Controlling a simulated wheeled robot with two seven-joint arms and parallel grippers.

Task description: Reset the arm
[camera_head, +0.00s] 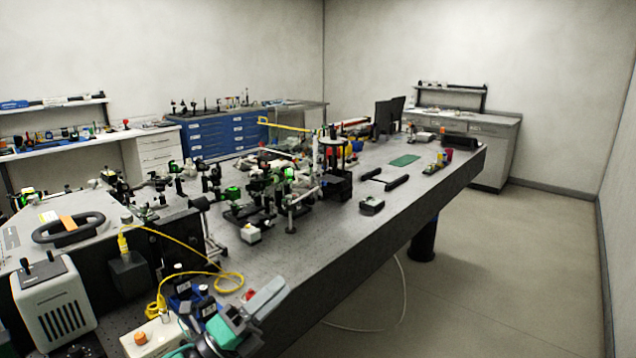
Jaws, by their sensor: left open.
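My left arm comes in at the bottom of the head view, with its left gripper (262,300) low over the near edge of the optical bench (345,245). The gripper is open, and I see nothing held between its fingers. Its grey and teal parts stand just right of some small blue-and-black parts (190,300) on the bench. I cannot tell whether it touches the bench. My right gripper is out of view.
Optical mounts (265,195) crowd the middle of the bench. A yellow cable (225,278) loops left of my gripper. A white box (52,305) and a white unit with an orange knob (155,338) stand at the near left. The floor (500,270) at right is clear.

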